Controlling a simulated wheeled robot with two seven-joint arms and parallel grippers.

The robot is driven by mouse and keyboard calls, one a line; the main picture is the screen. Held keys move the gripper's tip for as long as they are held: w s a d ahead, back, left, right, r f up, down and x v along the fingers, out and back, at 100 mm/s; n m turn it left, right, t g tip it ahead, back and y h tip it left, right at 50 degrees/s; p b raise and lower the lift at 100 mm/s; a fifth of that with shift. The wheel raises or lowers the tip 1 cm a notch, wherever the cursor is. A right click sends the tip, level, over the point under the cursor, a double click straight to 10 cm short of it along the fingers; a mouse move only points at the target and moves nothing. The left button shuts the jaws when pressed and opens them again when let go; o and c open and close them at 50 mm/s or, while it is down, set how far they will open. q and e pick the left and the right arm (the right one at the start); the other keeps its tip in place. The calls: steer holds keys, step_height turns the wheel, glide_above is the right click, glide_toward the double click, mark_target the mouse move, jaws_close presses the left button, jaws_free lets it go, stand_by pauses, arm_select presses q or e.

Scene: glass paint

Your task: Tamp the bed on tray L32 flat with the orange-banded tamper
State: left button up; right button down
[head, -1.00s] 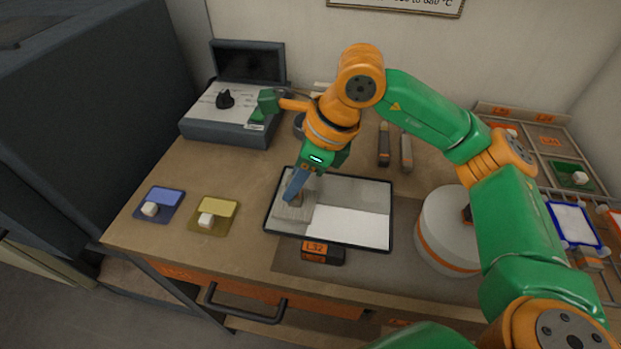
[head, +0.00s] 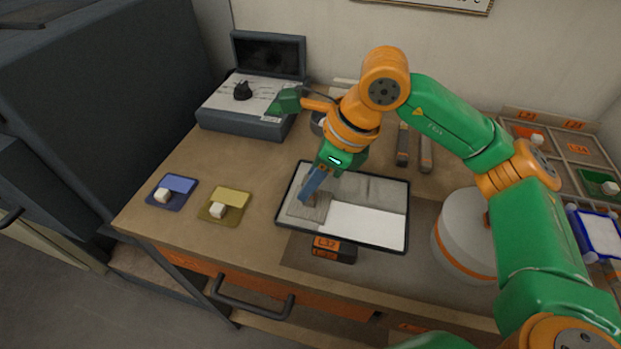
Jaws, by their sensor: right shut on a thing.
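Tray L32 (head: 398,247) lies on the workbench, a dark-rimmed tray with its orange L32 label (head: 327,243) at the front edge. Its bed is grey and textured at the back and left, and smooth white (head: 365,226) at the front right. My right gripper (head: 312,192) points down over the left part of the tray. It is shut on a small block-like tool (head: 318,209), which is at the grey bed near the front left. The gripper hides most of the tool, and I cannot see an orange band on it. My left gripper is not in view.
Blue (head: 172,191) and yellow (head: 224,205) dishes with white blocks sit left of the tray. A round white drum (head: 462,235) stands to its right. Two dark bars (head: 403,145) lie behind. A compartment rack (head: 560,125) is at far right.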

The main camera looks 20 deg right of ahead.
steer(key=shift+s+f+b, duration=0.1)
steer(key=shift+f+b, duration=0.25)
stand_by(0.8)
steer(key=shift+r, duration=0.1)
step_height(320, 180, up, 2)
steer(key=shift+r+p, duration=0.1)
steer(key=shift+p, duration=0.85)
steer(key=w+d, duration=0.1)
steer(key=w+d+p, duration=0.1)
steer(key=w, duration=0.1)
steer(key=w+d, duration=0.1)
steer(key=shift+w, duration=0.4)
